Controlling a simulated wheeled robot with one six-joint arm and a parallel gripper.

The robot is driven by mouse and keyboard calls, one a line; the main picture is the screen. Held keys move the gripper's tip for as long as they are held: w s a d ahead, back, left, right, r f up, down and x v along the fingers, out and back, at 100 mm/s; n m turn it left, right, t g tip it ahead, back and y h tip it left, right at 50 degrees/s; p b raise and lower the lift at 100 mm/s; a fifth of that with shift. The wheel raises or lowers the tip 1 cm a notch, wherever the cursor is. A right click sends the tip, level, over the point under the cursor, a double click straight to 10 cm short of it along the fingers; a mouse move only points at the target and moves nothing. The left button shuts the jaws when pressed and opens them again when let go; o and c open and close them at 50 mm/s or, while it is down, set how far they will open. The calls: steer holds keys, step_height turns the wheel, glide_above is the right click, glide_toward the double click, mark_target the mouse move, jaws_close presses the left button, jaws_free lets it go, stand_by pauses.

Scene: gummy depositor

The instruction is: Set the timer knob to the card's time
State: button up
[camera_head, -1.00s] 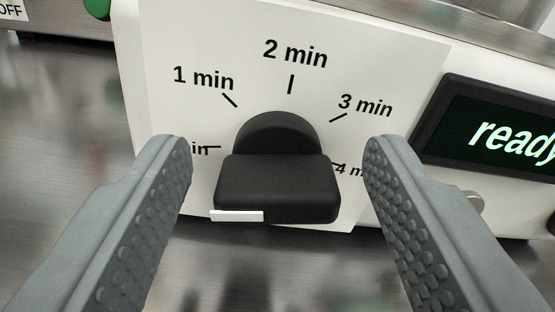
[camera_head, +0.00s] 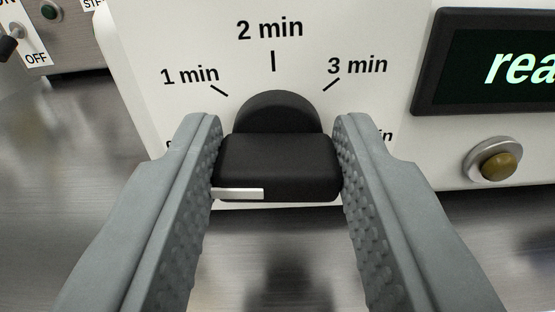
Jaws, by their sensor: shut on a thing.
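The black timer knob (camera_head: 278,160) sits on a white dial panel (camera_head: 150,35) with marks for 1 min, 2 min and 3 min; the end labels are mostly hidden by my fingers. A white pointer strip (camera_head: 238,193) shows on the lower left of the knob's grip bar. The bar lies about level, and I cannot tell which mark the strip stands for. My gripper (camera_head: 277,165) is shut on the knob, one grey finger against each end of the bar. The time card is not in view.
A dark display (camera_head: 500,65) with partly cut-off green-white text "rea" is at the upper right. A round yellowish button (camera_head: 499,164) in a metal ring is below it. A toggle switch (camera_head: 8,46) marked OFF is at the far left. A steel surface lies below.

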steer(key=m, duration=0.7)
steer(key=shift+d+f, duration=0.1)
steer(key=shift+d, duration=0.05)
stand_by(0.4)
steer(key=o, duration=1)
steer(key=shift+s, duration=0.15)
steer(key=s, duration=1.7)
steer(key=shift+s+a, duration=0.1)
steer(key=shift+a, duration=0.2)
